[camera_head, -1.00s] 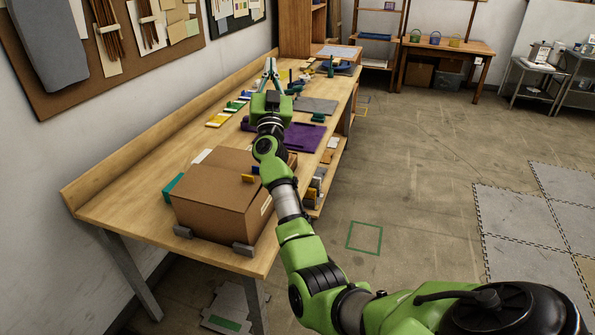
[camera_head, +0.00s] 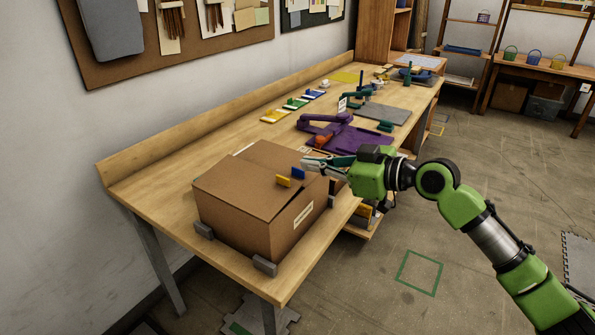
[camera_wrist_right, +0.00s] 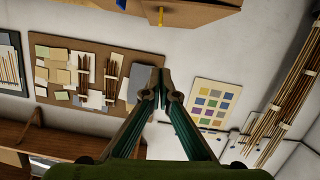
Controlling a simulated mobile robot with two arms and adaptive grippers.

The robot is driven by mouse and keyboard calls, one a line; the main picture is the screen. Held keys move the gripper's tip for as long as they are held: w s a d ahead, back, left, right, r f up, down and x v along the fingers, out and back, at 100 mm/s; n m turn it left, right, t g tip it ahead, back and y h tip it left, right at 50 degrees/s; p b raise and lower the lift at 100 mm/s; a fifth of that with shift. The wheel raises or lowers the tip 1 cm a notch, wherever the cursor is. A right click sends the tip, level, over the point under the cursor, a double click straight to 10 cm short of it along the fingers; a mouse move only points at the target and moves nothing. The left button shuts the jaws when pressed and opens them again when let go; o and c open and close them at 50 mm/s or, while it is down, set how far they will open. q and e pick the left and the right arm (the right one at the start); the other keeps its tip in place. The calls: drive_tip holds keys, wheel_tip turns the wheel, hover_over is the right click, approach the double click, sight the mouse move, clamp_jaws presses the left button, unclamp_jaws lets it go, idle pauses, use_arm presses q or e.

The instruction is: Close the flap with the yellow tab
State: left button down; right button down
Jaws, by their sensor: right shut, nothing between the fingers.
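A brown cardboard box (camera_head: 232,215) stands on the near end of the workbench. Its top flaps (camera_head: 240,178) look roughly flat; I cannot tell whether the flap with the yellow tab lies fully down. The yellow tab (camera_head: 283,181) sticks up near the right part of the box top, with a blue tab (camera_head: 299,174) beside it. My right gripper (camera_head: 308,163) is shut and empty, just beyond the blue tab at the box's far right side; contact cannot be told. In the right wrist view its fingertips (camera_wrist_right: 160,76) meet, and the yellow tab (camera_wrist_right: 160,16) shows at the top. My left gripper is out of view.
Grey blocks (camera_head: 265,265) stand at the box's near corners. A purple tray (camera_head: 350,140) and purple clamp-like piece (camera_head: 325,121) lie beyond the box. Coloured strips (camera_head: 295,103) lie along the wall side. The bench (camera_head: 150,185) is clear left of the box.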

drive_tip(key=p, duration=0.2)
hover_over(293, 187)
drive_tip(key=a, duration=0.1)
drive_tip(key=shift+s+f, duration=0.4)
drive_tip(key=shift+f, duration=0.4)
wheel_tip(293, 187, down, 3)
drive_tip(key=shift+d+r+p, duration=0.1)
drive_tip(key=shift+d+p, duration=0.05)
drive_tip(key=shift+p, duration=0.25)
drive_tip(key=shift+d+f, duration=0.15)
drive_tip(key=shift+f, duration=0.5)
drive_tip(key=shift+f, duration=0.1)
drive_tip(key=f+b, duration=0.1)
drive_tip(key=b, duration=0.1)
drive_tip(key=m+b, duration=0.1)
drive_tip(key=b, duration=0.1)
drive_tip(key=shift+w+d+f, duration=0.15)
drive_tip(key=shift+w+f, duration=0.2)
drive_tip(key=shift+w+f+b, duration=0.1)
drive_tip(key=shift+b, duration=0.55)
drive_tip(key=shift+d+g, duration=0.1)
drive_tip(key=shift+g, duration=0.2)
